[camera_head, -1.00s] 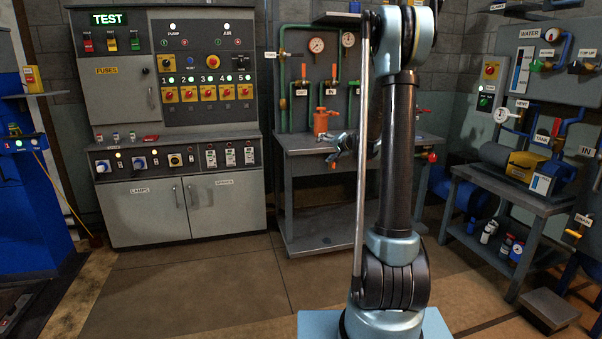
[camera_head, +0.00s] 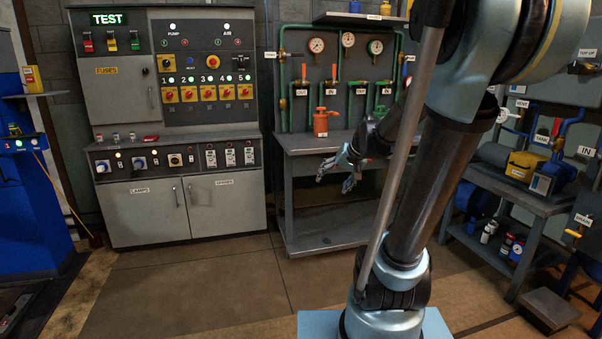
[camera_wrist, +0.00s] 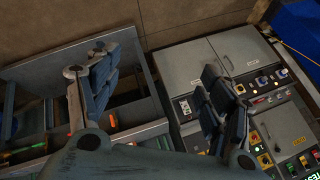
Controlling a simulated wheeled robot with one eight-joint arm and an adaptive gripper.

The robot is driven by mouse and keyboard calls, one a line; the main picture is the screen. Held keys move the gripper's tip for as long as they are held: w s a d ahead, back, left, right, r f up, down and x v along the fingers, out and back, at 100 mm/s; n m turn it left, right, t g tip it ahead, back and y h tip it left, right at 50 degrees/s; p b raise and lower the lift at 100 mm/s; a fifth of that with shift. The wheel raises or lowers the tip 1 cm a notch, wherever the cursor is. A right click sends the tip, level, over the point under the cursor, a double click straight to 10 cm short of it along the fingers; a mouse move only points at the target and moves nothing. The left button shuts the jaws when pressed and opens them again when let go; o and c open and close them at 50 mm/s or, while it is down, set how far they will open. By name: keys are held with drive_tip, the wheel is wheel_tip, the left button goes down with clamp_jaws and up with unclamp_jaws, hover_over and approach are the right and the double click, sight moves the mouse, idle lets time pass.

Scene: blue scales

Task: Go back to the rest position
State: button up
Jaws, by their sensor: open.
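My gripper (camera_head: 341,174) is open and empty in the head view, in front of the grey workbench and a little below the orange valve on it. In the wrist view my gripper (camera_wrist: 160,95) shows two spread fingers with nothing between them. Beyond the fingers, that view shows the grey control cabinet (camera_wrist: 198,68) and part of the workbench, tilted. My arm stands at the right of the head view, leaning right, and hides part of the workbench and of the pipe panel.
The control cabinet (camera_head: 127,218) with lit switches stands at the left. The workbench (camera_head: 300,143) carries an orange valve (camera_head: 321,122) below green pipes. A side table (camera_head: 528,199) with a yellow and blue device stands at the right. The floor (camera_head: 190,290) in front is clear.

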drive_tip(key=s+d+f+g+h, duration=0.1)
drive_tip(key=s+d+f, duration=0.3)
drive_tip(key=s, duration=0.8)
drive_tip(key=s+d+f+n+g+h, duration=0.1)
drive_tip(key=s+f, duration=0.5)
drive_tip(key=s, duration=0.6)
drive_tip(key=d+g+h, duration=0.1)
drive_tip(key=d+h, duration=0.1)
drive_tip(key=shift+d+f+n+g+h, duration=0.2)
drive_tip(key=shift+d+n+g+h, duration=0.1)
drive_tip(key=shift+d, duration=0.05)
drive_tip(key=shift+w+f, duration=0.2)
drive_tip(key=shift+w, duration=0.2)
